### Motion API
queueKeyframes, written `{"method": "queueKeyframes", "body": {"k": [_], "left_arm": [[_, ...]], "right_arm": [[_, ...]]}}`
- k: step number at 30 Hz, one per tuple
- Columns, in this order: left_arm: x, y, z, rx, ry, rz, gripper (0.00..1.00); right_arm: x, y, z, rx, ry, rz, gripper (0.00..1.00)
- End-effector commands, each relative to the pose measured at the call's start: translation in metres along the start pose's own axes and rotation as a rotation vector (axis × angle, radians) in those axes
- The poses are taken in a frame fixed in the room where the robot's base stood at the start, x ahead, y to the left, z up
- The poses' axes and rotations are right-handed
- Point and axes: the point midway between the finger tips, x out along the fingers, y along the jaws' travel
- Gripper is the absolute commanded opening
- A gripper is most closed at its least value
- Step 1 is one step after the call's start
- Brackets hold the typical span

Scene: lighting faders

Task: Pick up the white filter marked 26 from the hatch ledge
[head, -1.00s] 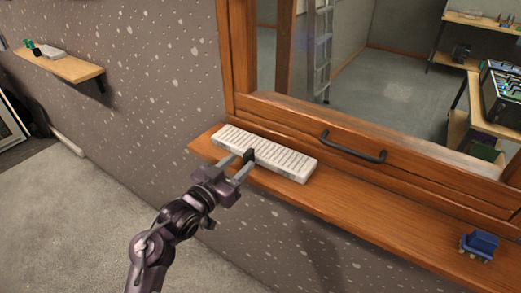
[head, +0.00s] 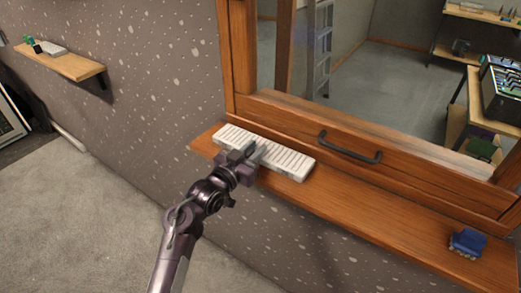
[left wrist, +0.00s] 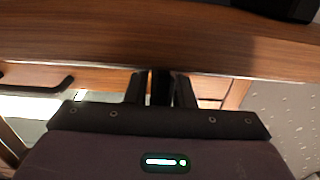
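A long white ribbed slab (head: 285,160), which fits the filter, lies flat on the wooden hatch ledge (head: 375,210) below the window. No number can be read on it. My left gripper (head: 240,152) is at the slab's front side, left of its middle, and covers part of it. I cannot make out the slab in that view. My right gripper is out of view.
A dark bar handle (head: 350,148) sits on the wooden hatch frame behind the ledge. A small blue object (head: 467,242) stands at the ledge's right part. The ledge between it and the slab is clear. A wall shelf (head: 62,62) with small items is at far left.

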Motion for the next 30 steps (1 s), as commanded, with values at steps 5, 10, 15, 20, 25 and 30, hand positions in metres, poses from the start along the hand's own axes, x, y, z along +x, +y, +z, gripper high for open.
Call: {"method": "queueKeyframes", "body": {"k": [5, 10, 15, 20, 25, 30], "left_arm": [[0.0, 0.0, 0.0, 0.0, 0.0, 0.0, 0.0], [0.0, 0.0, -0.001, 0.001, 0.002, 0.0, 0.0], [0.0, 0.0, -0.001, 0.001, 0.002, 0.0, 0.0], [-0.002, 0.0, -0.003, 0.002, 0.002, 0.0, 0.0], [-0.004, 0.0, -0.027, 0.005, 0.008, 0.001, 0.0], [-0.004, 0.0, -0.065, 0.006, 0.008, 0.001, 0.0]], "right_arm": [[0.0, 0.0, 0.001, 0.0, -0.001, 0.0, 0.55], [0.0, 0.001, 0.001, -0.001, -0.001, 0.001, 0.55], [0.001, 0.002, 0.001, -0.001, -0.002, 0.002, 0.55], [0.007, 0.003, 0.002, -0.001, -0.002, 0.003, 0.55], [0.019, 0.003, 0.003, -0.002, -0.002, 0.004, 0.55], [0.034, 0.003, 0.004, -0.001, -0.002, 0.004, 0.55]]}}
